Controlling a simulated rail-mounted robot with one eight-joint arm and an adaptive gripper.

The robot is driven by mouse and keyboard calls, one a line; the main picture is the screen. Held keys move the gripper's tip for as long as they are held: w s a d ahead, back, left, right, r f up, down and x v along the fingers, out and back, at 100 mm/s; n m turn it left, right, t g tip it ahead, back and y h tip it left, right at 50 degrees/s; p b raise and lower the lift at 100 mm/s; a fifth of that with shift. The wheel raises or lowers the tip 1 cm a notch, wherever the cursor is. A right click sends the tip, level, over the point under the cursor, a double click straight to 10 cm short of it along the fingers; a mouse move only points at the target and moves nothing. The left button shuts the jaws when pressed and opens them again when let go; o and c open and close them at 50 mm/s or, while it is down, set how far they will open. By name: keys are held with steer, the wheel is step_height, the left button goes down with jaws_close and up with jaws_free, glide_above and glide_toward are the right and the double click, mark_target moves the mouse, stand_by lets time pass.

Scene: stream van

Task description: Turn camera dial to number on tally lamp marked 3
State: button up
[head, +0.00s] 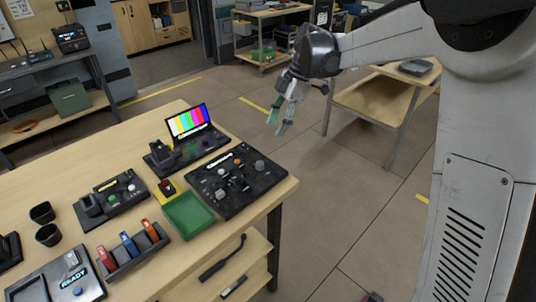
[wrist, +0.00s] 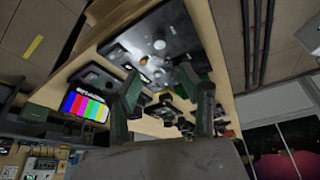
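A black control panel (head: 222,207) with several round knobs lies at the right end of the wooden table; it also shows in the wrist view (wrist: 187,32). One knob is grey (head: 259,166) and one is orange (head: 237,161). I cannot tell which knob is the camera dial. No tally lamp or number 3 can be made out. My gripper (head: 280,119) hangs in the air beyond the table's far right edge, apart from the panel. In the wrist view its two fingers (wrist: 165,98) stand wide apart with nothing between them.
A colour-bar monitor (head: 189,123) stands behind the panel. A green tray (head: 188,216), a red button on a yellow base (head: 168,187), a rack of coloured handles (head: 134,254) and a READY box (head: 75,281) share the table (head: 273,190). Open floor lies to its right.

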mark_target(260, 162)
steer(key=x, duration=1.4)
steer(key=shift+r, duration=0.1)
jaws_close()
